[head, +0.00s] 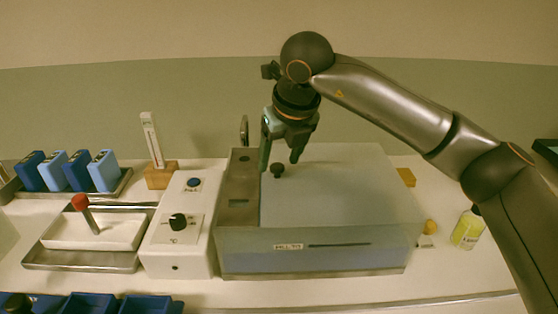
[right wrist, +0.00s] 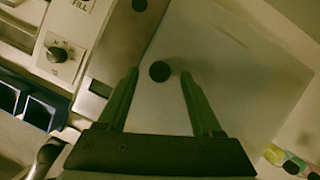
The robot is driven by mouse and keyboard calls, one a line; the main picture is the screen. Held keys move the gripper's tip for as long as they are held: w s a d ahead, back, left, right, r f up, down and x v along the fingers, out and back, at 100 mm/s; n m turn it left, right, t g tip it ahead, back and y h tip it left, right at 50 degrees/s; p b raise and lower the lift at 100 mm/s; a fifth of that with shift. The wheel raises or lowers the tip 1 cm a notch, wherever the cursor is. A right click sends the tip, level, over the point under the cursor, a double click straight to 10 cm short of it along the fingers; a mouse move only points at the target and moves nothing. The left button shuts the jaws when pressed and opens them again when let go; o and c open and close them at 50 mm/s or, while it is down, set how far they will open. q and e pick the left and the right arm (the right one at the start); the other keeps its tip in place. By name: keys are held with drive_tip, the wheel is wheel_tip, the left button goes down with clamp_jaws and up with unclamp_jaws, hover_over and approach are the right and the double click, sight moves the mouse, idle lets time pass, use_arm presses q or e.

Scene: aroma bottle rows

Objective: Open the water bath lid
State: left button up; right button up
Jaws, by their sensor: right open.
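The water bath (head: 310,250) stands mid-counter, with a white control box on its left. Its pale flat lid (head: 350,195) lies closed over the bath. A small black lid knob (head: 277,171) rises near the lid's left side; it also shows in the right wrist view (right wrist: 160,71). My right gripper (head: 281,162) is open and empty, pointing down at the knob. In the right wrist view its fingertips (right wrist: 160,75) lie on either side of the knob, with gaps. I cannot tell whether the fingers are low enough to surround it. My left gripper is not in view.
The control box (head: 183,235) has a black dial (head: 178,222). A yellow-labelled bottle (head: 467,230) stands right, near my right arm.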

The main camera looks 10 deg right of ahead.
drive_tip(key=shift+w+f, duration=0.2)
drive_tip(key=shift+f, duration=0.3)
drive_tip(key=shift+a, duration=0.1)
clamp_jaws()
idle(1.1)
